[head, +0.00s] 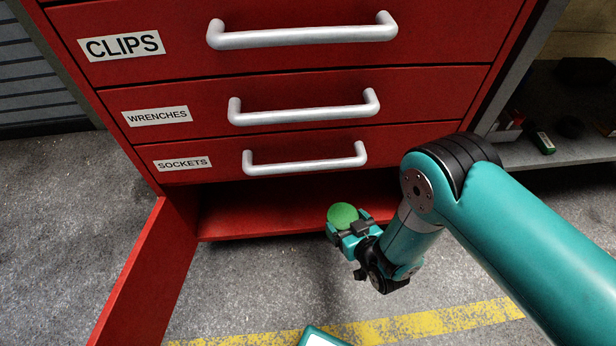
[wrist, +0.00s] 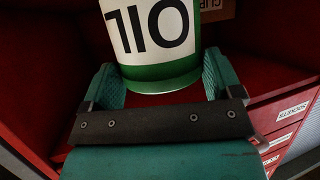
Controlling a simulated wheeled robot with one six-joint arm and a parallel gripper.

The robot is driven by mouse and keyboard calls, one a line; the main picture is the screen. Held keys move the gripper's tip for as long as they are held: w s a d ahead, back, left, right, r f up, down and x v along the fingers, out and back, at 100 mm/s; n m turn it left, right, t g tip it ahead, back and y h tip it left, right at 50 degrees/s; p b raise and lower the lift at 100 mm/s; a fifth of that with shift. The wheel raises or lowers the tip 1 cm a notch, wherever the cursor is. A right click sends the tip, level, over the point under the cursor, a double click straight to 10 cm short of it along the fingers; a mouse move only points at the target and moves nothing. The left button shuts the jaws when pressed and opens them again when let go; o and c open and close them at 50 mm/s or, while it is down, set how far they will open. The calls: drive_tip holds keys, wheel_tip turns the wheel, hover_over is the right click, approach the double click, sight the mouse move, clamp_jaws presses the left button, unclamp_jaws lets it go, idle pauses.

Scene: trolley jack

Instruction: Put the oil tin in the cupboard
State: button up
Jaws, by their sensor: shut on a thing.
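The oil tin shows in the head view as a green round top (head: 343,216). In the wrist view it is a green and white tin (wrist: 160,65) with "OIL" upside down in the picture. My gripper (head: 348,228) is shut on the tin, with a teal finger on each side of it. The cupboard is the red space under the drawers, with its floor (head: 260,218) showing and its door (head: 150,275) open at the left. The tin is at the cupboard's opening, in front of the red interior. Whether it touches the cupboard floor I cannot tell.
Three red drawers, the lowest labelled SOCKETS (head: 183,163), are shut above the opening, and their handles stick out. A grey shelf (head: 560,155) with small items is at the right. A teal-edged thing (head: 320,337) is at the bottom edge. The cupboard floor left of the tin is clear.

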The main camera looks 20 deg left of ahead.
drive_tip(key=r+b+x, duration=0.1)
drive_tip(key=b+x, duration=0.2)
drive_tip(key=x, duration=0.2)
drive_tip(key=r+b+x, duration=0.1)
drive_tip(key=b+x, duration=0.2)
drive_tip(key=x, duration=0.3)
drive_tip(key=w+r+b+x, duration=0.1)
drive_tip(key=b+x, duration=0.2)
drive_tip(key=x, duration=0.3)
drive_tip(key=shift+w+a, duration=0.1)
drive_tip(key=shift+a, duration=0.15)
drive_tip(key=shift+r, duration=0.1)
drive_tip(key=o, duration=1.1)
drive_tip(key=shift+c, duration=0.2)
